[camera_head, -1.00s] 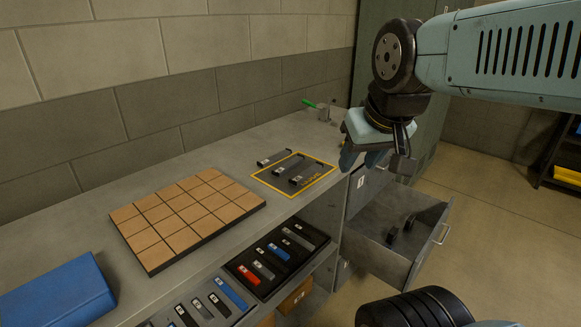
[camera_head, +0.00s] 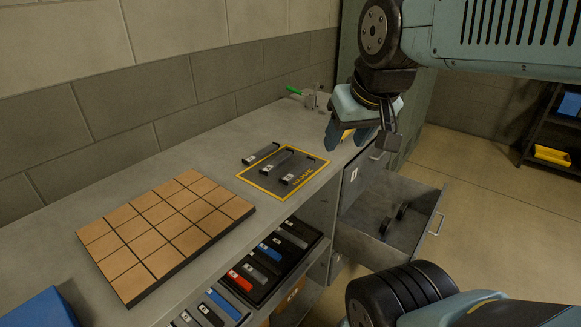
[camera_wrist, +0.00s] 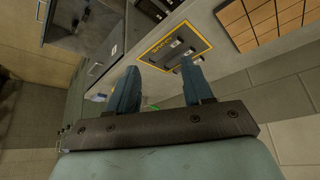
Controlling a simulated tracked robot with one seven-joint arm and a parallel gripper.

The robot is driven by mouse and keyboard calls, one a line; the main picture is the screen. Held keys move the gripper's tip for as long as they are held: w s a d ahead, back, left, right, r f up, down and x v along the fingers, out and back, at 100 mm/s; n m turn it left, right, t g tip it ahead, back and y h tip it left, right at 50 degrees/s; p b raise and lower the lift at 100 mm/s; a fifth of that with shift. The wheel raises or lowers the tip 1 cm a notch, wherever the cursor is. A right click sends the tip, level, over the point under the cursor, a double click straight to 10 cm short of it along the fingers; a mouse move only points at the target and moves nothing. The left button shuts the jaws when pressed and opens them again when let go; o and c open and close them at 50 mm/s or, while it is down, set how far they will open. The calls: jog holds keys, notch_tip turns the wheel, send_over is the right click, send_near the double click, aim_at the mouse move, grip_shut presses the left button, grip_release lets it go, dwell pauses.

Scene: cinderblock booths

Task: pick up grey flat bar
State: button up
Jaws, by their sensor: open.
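My gripper (camera_head: 350,138) is open and empty, high over the right end of the counter, just right of the yellow-edged mat. Its two blue fingers also show apart in the wrist view (camera_wrist: 160,88). Several flat bars lie in a black tray below the counter's front edge; one grey bar (camera_head: 256,274) lies beside a red bar (camera_head: 239,281). More grey and blue bars lie in the nearer tray, cut off by the picture's edge. Dark grey, bar-like pieces with pale ends (camera_head: 269,163) lie on the mat (camera_head: 246,182). I cannot tell which grey bar is meant.
A tan tiled board (camera_head: 165,235) and a blue object (camera_head: 42,310) lie on the counter (camera_head: 215,150). A green-handled item (camera_head: 294,90) is at the back. An open drawer (camera_head: 350,240) with dark pieces juts out at right. A shelf (camera_head: 530,135) stands far right.

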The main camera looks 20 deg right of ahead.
jog(key=shift+o, duration=0.8)
jog(key=w+a+r+t+y, duration=0.2)
jog(key=w+a+r, duration=0.1)
jog(key=w+a, duration=0.3)
jog(key=shift+w+a+n+y, duration=0.25)
jog(key=shift+w+n+y, duration=0.05)
jog(key=shift+w, duration=0.85)
jog(key=w+a+r+t, duration=0.2)
jog(key=w+a, duration=0.1)
jog(key=w, duration=0.3)
jog(key=m+g+h, duration=0.6)
jog(key=m+g, duration=0.1)
jog(key=m, duration=0.4)
send_over(297, 170)
jog(key=a, duration=0.2)
jog(key=f, duration=2.4)
jog(key=shift+s+f, duration=0.1)
jog(key=shift+s, duration=0.25)
jog(key=shift+s+x, duration=0.2)
jog(key=shift+x, duration=1.1)
jog(key=shift+s+x, duration=0.2)
jog(key=shift+x, duration=1.05)
jog(key=shift+f, duration=0.15)
